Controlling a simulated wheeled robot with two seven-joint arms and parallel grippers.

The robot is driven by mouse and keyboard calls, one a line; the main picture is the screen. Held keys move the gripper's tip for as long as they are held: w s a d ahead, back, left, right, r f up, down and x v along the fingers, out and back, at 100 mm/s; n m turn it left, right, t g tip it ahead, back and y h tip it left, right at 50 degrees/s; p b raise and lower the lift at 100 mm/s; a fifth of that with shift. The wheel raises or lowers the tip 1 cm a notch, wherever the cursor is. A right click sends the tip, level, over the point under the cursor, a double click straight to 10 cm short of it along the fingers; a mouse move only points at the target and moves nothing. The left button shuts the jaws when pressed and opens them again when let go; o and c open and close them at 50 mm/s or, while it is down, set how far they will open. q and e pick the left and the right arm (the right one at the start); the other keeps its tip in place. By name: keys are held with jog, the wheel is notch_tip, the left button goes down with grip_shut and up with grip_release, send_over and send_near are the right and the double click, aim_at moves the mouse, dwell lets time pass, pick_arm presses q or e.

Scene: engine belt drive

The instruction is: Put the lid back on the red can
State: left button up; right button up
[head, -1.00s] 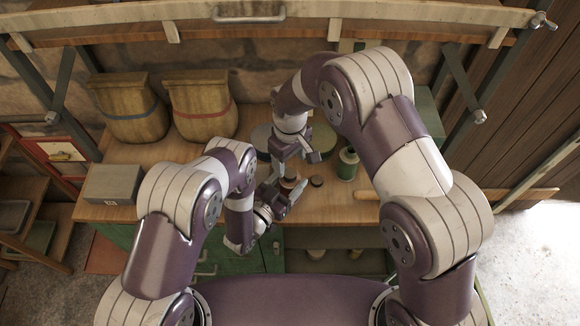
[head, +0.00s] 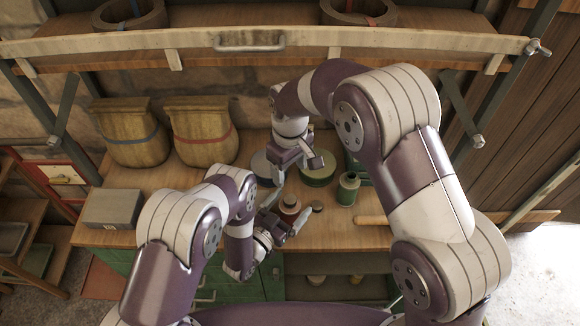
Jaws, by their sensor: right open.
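The red can (head: 289,203), small and reddish brown, stands on the bench near its front edge. My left gripper (head: 287,209) reaches it from the front, a finger on either side; whether they touch it is unclear. A small dark round piece (head: 318,206), perhaps the lid, lies on the bench just right of the can. My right gripper (head: 297,172) is open and empty, above and behind the can, fingers spread and pointing down.
A green can (head: 348,190) stands right of the dark round piece. Wide round tins (head: 318,174) stand behind my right gripper. A wooden rod (head: 372,220) lies at the front right. Two sacks (head: 203,135) and a grey box (head: 113,208) are at the left.

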notch_tip(320, 180, down, 4)
jog(key=b, duration=0.3)
jog(key=shift+r+b, duration=0.2)
jog(key=shift+b, duration=0.1)
pick_arm(q)
jog(key=v, duration=1.2)
jog(key=shift+s+a, duration=0.2)
jog(key=shift+s, duration=0.05)
